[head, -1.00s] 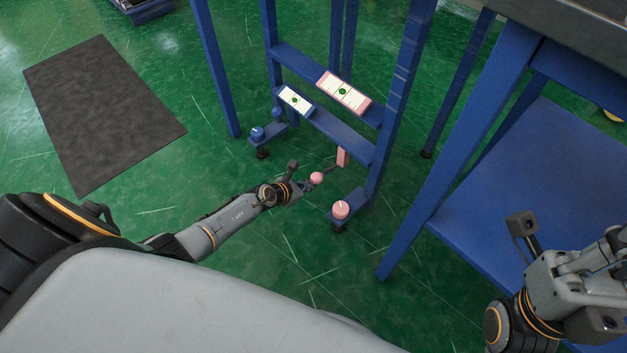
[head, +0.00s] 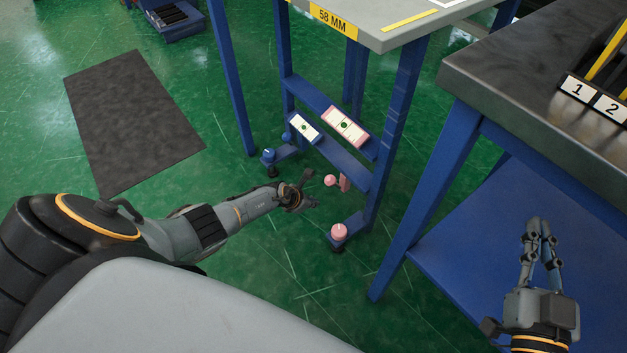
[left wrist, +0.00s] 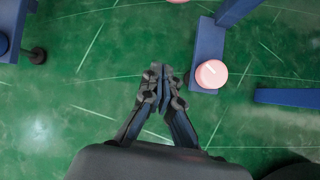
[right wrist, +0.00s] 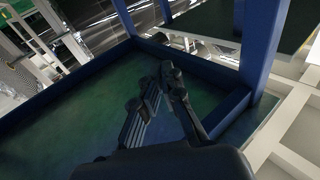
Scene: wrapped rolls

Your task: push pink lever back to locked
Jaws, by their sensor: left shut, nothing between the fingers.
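The pink lever (head: 344,183) with its round pink knob (head: 330,181) sits low on the blue stand, beside the right leg. My left gripper (head: 312,190) is shut and empty, just left of the knob, with a small gap seen between them. In the left wrist view its fingertips (left wrist: 159,72) are together over green floor; a pink piece, likely the knob, is cut off at the top edge. My right gripper (head: 540,224) looks shut and empty, over the blue shelf at the right.
A pink round cap (head: 338,231) sits on the stand's front foot. White label plates, one pink-edged (head: 345,125), one blue-edged (head: 304,127), are on the crossbars. A workbench (head: 500,72) stands right.

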